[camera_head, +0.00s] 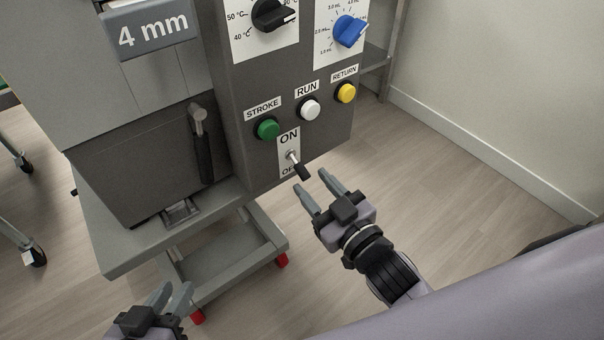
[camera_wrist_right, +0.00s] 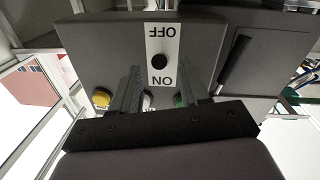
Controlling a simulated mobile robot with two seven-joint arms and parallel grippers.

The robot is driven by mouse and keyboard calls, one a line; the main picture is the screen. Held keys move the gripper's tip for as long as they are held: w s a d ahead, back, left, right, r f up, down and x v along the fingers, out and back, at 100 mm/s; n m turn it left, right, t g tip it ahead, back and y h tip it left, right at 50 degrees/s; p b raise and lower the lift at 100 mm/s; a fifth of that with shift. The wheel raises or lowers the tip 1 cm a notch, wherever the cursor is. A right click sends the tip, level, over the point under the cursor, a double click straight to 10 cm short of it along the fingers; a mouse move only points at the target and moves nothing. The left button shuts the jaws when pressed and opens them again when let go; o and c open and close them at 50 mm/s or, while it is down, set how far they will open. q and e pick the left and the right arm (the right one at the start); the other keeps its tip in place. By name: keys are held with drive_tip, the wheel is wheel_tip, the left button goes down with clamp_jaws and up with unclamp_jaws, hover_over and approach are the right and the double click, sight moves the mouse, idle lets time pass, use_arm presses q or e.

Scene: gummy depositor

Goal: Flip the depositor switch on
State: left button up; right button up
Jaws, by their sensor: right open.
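The depositor switch (camera_head: 300,166) is a toggle with a dark tip on a white plate marked ON above and OFF below, low on the grey control panel. Its lever points outward and down toward the OFF side. In the right wrist view the switch tip (camera_wrist_right: 159,61) appears as a dark round end, with the labels upside down. My right gripper (camera_head: 311,180) is open and empty just in front of and below the switch. In its wrist view the fingers (camera_wrist_right: 162,72) straddle the line to the tip; contact cannot be told. My left gripper (camera_head: 174,290) is open and empty at the bottom left.
Above the switch are a green STROKE button (camera_head: 267,129), a white RUN button (camera_head: 309,109) and a yellow RETURN button (camera_head: 346,93). A black dial (camera_head: 272,14) and a blue dial (camera_head: 349,31) sit higher. Floor at right is clear.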

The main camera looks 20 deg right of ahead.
sight(307, 177)
drive_tip(key=shift+b+x, duration=0.5)
drive_tip(key=shift+x, duration=1.95)
clamp_jaws()
